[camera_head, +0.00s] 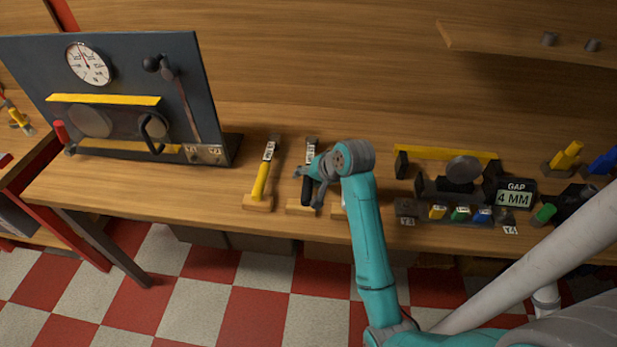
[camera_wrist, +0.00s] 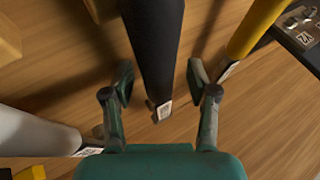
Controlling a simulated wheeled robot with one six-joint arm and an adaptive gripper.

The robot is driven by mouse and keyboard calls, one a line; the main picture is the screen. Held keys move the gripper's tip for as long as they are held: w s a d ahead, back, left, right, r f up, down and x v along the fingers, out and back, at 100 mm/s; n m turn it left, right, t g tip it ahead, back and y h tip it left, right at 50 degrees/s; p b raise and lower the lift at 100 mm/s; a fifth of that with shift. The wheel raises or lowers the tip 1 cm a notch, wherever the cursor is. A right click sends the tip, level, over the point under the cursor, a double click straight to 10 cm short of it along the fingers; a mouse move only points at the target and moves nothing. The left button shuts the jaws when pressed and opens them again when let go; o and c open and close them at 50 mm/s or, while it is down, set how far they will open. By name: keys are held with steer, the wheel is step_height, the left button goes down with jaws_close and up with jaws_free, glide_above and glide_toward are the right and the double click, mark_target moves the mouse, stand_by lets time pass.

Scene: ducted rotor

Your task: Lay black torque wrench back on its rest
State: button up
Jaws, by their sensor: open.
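The black torque wrench (camera_head: 306,190) lies on the workbench with its handle end at a wooden rest (camera_head: 299,208). Whether it is fully seated there I cannot tell, since my gripper covers part of it. My gripper (camera_head: 318,180) is over the wrench. In the wrist view the black handle (camera_wrist: 154,35) runs between the spread fingers of my gripper (camera_wrist: 160,82), with a gap visible on each side.
A yellow-handled tool (camera_head: 260,182) lies on its own rest to the left. A grey-handled tool (camera_wrist: 35,130) lies on the other side in the wrist view. A dark gauge panel (camera_head: 120,75) stands at left; a gap display (camera_head: 515,193) stands right.

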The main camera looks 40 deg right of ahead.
steer(key=shift+r, duration=0.1)
steer(key=v, duration=1.2)
